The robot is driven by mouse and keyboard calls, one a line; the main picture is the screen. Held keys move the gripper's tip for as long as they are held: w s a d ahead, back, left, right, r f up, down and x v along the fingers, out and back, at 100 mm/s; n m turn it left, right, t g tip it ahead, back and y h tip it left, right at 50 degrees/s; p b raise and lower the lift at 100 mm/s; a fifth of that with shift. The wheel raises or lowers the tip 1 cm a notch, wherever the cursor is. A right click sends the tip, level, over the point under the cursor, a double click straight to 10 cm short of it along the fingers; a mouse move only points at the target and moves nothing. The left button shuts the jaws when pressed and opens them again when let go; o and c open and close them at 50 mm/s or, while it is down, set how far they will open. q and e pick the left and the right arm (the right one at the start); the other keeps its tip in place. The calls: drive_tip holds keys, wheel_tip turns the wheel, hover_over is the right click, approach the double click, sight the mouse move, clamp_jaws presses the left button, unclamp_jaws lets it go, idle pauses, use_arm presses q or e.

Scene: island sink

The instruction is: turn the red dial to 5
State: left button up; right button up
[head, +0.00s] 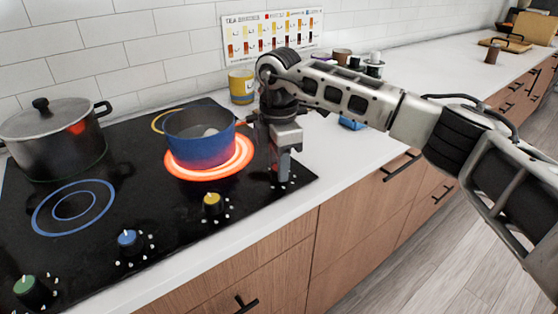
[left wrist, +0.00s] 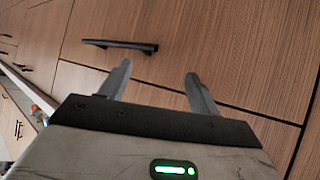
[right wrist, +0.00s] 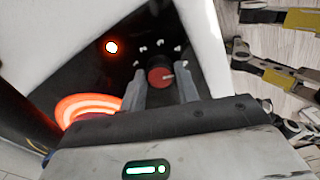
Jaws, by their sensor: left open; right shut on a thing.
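The red dial (right wrist: 160,78) shows in the right wrist view between the fingers of my right gripper (right wrist: 172,88). The gripper is shut on it. A pale pointer mark on the dial's face points toward the right finger, and several white dots lie around its far side. In the head view my right gripper (head: 284,178) points down at the right front corner of the black cooktop (head: 130,190) and hides the dial. My left gripper (left wrist: 158,74) is open and empty in front of wooden drawer fronts; it is not in the head view.
A blue pot (head: 200,140) stands on a glowing burner (head: 240,160) just left of my right gripper. A lidded steel pot (head: 52,140) stands at the far left. Yellow (head: 212,204), blue (head: 128,240) and green (head: 32,290) dials line the front edge. A chart (head: 272,34) leans behind.

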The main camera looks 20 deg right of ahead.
drive_tip(key=shift+r+m, duration=0.1)
drive_tip(key=shift+m, duration=0.3)
drive_tip(key=o, duration=1)
use_arm(q)
drive_tip(key=shift+b, duration=0.4)
use_arm(e)
wheel_tip(320, 180, up, 16)
drive_tip(key=shift+f, duration=0.1)
